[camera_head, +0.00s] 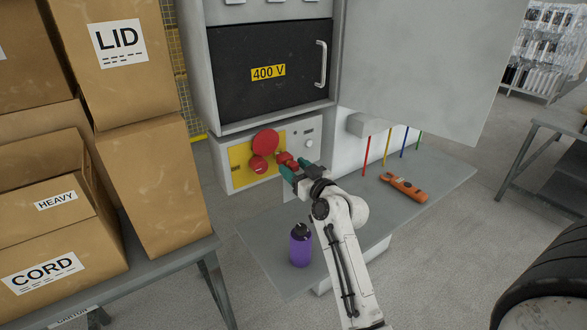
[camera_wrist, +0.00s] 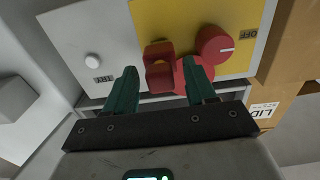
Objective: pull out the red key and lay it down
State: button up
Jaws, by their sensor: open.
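The red key (camera_head: 286,159) stands out from the yellow plate (camera_head: 240,174) on the lower front of the grey cabinet. In the wrist view the red key (camera_wrist: 159,69) is a blocky piece with a recess, between my two teal fingers. My gripper (camera_head: 297,168) is at the panel, its fingers apart on either side of the key; it also shows in the wrist view (camera_wrist: 161,80). A gap shows between the key and each finger. A red rotary knob (camera_wrist: 215,45) with a white mark is beside it, and a large red disc (camera_head: 266,141) shows above in the head view.
A grey bench (camera_head: 350,207) below the panel carries a purple bottle (camera_head: 300,247) and an orange clamp meter (camera_head: 404,186), with clear surface between. Thin coloured rods rise behind. An open grey door (camera_head: 420,60) hangs at the right. Stacked cartons (camera_head: 152,185) stand at left.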

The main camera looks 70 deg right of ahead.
aim_at(296, 169)
jog(key=shift+c, duration=0.4)
grip_shut()
jog(key=shift+b+v, duration=0.3)
jog(key=shift+v, duration=2.65)
